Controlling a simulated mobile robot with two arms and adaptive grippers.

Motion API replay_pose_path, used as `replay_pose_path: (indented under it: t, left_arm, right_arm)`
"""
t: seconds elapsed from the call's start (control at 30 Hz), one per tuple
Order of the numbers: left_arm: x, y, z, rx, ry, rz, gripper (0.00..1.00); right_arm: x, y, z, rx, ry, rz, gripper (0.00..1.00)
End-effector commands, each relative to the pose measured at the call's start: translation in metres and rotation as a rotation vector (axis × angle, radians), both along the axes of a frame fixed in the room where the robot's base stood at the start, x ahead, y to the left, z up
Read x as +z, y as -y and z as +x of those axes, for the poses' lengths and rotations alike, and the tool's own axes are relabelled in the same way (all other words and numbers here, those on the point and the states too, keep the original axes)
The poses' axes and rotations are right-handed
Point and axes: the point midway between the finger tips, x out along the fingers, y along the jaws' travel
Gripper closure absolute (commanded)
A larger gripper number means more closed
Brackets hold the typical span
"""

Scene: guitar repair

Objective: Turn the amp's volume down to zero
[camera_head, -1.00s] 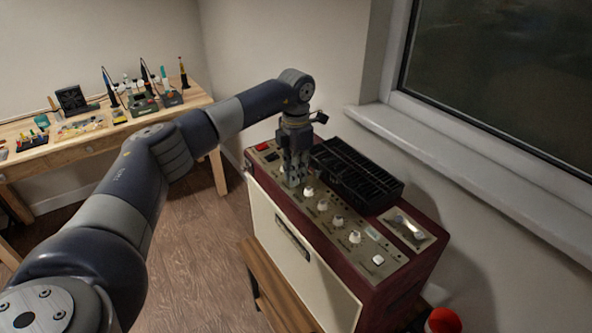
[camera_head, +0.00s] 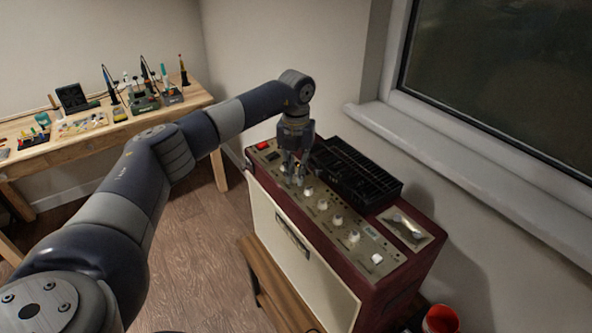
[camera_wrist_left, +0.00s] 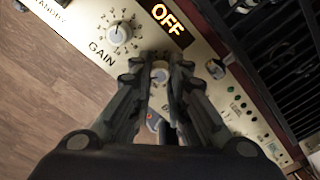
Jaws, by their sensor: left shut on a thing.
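The amp (camera_head: 390,290) is a maroon cabinet with a cream front and a row of white knobs on its top panel. My left gripper (camera_head: 294,180) points down at the panel near the row's far end. In the left wrist view, my left gripper (camera_wrist_left: 161,78) is shut on a white knob (camera_wrist_left: 160,71), whose label the fingers hide. The knob marked GAIN (camera_wrist_left: 119,34) is beside it, outside the fingers. A lit display (camera_wrist_left: 168,18) reads OFF. Several more knobs, such as one near the middle (camera_head: 338,221), stand clear of the gripper. My right gripper is not in view.
A black slatted unit (camera_head: 358,173) sits on the amp close behind the knobs. A window sill (camera_head: 450,165) runs along the right wall. A workbench (camera_head: 90,150) with tools stands at the back left. A red container (camera_head: 441,319) is at the lower right.

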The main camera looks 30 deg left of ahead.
Motion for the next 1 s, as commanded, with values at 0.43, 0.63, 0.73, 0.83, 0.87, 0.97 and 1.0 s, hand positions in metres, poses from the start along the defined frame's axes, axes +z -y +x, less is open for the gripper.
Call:
replay_pose_path:
  t: [0.43, 0.63, 0.73, 0.83, 0.87, 0.97, 1.0]
  left_arm:
    - [0.0018, -0.0006, 0.0011, 0.074, 0.004, 0.0, 1.0]
    - [0.0018, -0.0005, 0.0011, 0.073, 0.004, 0.0, 1.0]
    - [0.0019, -0.0005, 0.0011, 0.073, 0.004, 0.0, 0.8]
    - [0.0016, -0.0004, 0.0009, 0.072, 0.004, 0.0, 0.63]
    - [0.0015, -0.0004, 0.0008, 0.072, 0.003, 0.0, 0.63]
    - [0.001, -0.0003, 0.0005, 0.072, 0.002, 0.0, 0.63]
    - [0.0008, -0.0002, 0.0005, 0.072, 0.002, 0.0, 0.63]
  right_arm:
    - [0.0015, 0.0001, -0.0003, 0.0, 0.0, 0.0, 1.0]
    - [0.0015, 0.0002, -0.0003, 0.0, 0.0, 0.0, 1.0]
    - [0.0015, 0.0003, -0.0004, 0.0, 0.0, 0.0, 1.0]
    - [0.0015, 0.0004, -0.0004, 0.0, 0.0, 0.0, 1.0]
    - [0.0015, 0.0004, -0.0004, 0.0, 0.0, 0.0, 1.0]
    - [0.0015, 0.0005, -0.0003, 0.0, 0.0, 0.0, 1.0]
    - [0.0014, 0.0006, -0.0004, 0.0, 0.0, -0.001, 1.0]
